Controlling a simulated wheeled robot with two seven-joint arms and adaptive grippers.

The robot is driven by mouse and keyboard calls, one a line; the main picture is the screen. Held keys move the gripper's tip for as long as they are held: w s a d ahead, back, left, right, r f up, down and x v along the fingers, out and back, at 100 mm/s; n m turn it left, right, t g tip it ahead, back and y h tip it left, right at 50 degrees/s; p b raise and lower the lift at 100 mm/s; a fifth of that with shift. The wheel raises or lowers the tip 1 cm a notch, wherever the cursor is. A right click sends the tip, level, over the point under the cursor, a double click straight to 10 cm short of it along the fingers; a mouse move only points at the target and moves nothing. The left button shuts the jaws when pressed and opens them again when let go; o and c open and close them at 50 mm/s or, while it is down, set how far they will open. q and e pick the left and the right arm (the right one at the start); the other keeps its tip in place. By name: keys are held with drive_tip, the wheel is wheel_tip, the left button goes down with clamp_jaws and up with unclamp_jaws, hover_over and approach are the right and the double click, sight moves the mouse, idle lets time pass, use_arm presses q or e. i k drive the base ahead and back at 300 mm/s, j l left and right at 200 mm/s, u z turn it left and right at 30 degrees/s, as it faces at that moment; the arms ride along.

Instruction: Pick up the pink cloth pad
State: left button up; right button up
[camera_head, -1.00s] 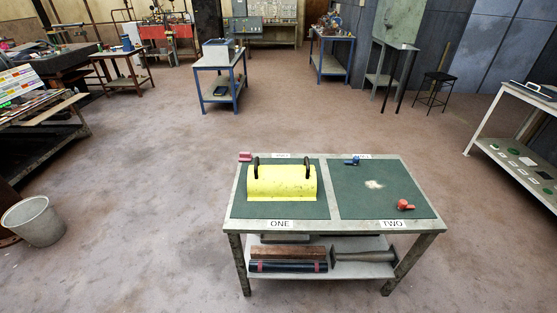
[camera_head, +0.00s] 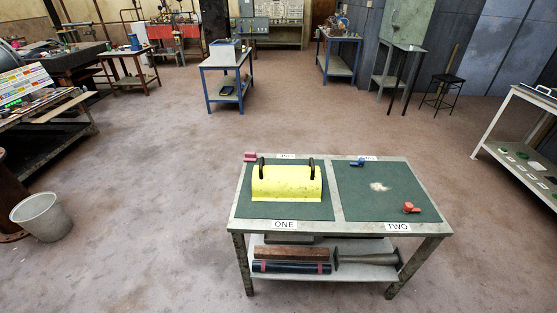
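A small pink pad (camera_head: 250,156) lies at the far left corner of the workbench (camera_head: 340,228), beside the green mat marked ONE. It looks like the pink cloth pad, but its texture is too small to make out. A yellow curved cover (camera_head: 287,184) with two black handles stands just in front of it, on mat ONE. Neither of my grippers is in the head view, and nothing is touching the pad.
Mat TWO (camera_head: 375,205) holds a red object (camera_head: 411,208), a blue object (camera_head: 357,161) and a pale patch. Bars and a pipe (camera_head: 366,260) lie on the lower shelf. A bucket (camera_head: 41,216) stands at left. Floor around the bench is clear.

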sight(249, 157)
drive_tip(key=i+j+z, duration=0.15)
drive_tip(key=j+z, duration=0.25)
drive_tip(key=j, duration=0.5)
drive_tip(key=j+z, duration=0.45)
drive_tip(key=j, duration=0.45)
drive_tip(key=i, duration=0.05)
